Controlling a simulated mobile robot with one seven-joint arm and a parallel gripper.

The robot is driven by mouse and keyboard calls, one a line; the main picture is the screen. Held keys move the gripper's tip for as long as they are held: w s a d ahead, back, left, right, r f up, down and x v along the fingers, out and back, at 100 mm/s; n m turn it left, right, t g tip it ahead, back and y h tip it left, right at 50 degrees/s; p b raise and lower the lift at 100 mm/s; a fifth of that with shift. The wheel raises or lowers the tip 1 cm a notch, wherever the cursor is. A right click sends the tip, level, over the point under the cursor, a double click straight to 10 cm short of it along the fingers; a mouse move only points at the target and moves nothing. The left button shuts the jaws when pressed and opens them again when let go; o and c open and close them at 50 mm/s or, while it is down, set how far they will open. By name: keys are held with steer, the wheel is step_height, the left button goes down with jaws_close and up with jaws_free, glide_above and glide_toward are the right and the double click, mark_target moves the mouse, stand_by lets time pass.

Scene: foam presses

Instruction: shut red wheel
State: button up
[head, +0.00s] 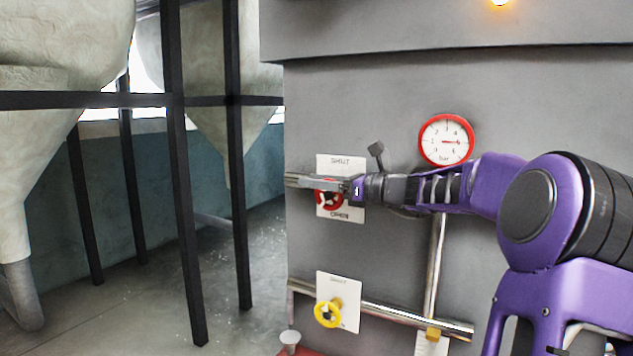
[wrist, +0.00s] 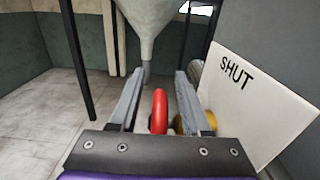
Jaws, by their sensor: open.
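The red wheel (head: 328,196) is on the grey machine face, in front of a white plate (head: 347,165) lettered SHUT at the top and OPEN at the bottom. My gripper (head: 290,180) reaches across it from the right and hides part of it. In the wrist view the red wheel (wrist: 160,112) is seen edge-on between the two fingers of my gripper (wrist: 158,88). The fingers are apart, with a gap on each side of the wheel. The plate's SHUT label (wrist: 237,73) is at the right.
A yellow wheel (head: 327,313) with its own plate sits below, near a horizontal pipe (head: 400,318). A red-rimmed gauge (head: 446,140) is above my arm. Black posts (head: 180,180) and pale hoppers (head: 60,50) stand left, with open floor between.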

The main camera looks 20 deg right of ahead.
jaws_close()
